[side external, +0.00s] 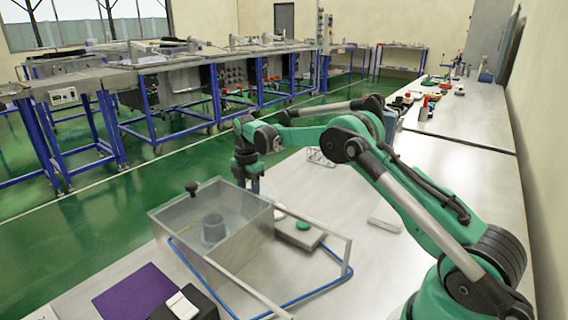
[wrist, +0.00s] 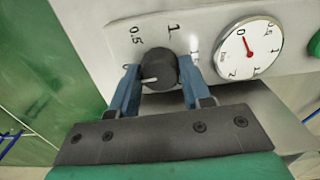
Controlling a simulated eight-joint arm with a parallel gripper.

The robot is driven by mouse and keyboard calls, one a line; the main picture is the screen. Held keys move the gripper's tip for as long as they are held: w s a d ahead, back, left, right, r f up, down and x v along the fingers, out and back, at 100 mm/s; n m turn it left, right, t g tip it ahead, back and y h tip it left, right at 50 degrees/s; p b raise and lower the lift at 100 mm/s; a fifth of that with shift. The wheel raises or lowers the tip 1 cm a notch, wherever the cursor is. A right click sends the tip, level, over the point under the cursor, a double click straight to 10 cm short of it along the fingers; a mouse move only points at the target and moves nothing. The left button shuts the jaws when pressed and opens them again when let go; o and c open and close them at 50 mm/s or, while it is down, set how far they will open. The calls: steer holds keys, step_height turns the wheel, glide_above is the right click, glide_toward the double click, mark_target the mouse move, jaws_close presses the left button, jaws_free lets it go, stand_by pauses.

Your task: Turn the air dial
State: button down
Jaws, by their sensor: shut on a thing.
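The black air dial (wrist: 158,66) is on a pale panel in the wrist view, with printed marks such as 0.5 and 1 around it. Its white pointer line points to the lower left, near the 0 end of the scale. My gripper (wrist: 160,80) has its two blue fingers on the left and right sides of the dial, shut on it. In the side external view my gripper (side external: 254,180) points down behind the clear box, and the dial cannot be made out there. A round white gauge (wrist: 248,48) with a red needle sits right of the dial.
The clear box (side external: 210,220) with a black-knobbed lid stands in front of my gripper. A blue tube (side external: 300,300) curves on the table. A green button (side external: 303,225) is right of the box. A purple mat (side external: 135,295) lies front left. The table at the right is mostly clear.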

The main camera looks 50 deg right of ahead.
steer(key=shift+c, duration=2)
jaws_free()
steer(key=shift+r, duration=2.85)
steer(key=s+a+r+m+t, duration=0.1)
steer(key=s+a+r+m, duration=0.1)
steer(key=r+m, duration=0.1)
steer(key=s+a+r+m+t, duration=0.1)
steer(key=s+a+r+m, duration=0.2)
steer(key=s+a+r+m+t, duration=0.1)
steer(key=s+a+r+m, duration=0.1)
steer(key=s+r+m, duration=0.1)
steer(key=shift+s+a+r+t, duration=0.1)
steer(key=shift+s+a+t, duration=0.05)
steer(key=shift+a+t, duration=0.2)
steer(key=s+a+f+m+t, duration=0.1)
steer(key=s+a+f+m, duration=0.1)
steer(key=s+m, duration=0.2)
steer(key=s+a+f+m+t, duration=0.2)
steer(key=s+m, duration=0.3)
steer(key=s, duration=0.2)
steer(key=shift+s+a, duration=0.25)
steer(key=shift+a, duration=0.15)
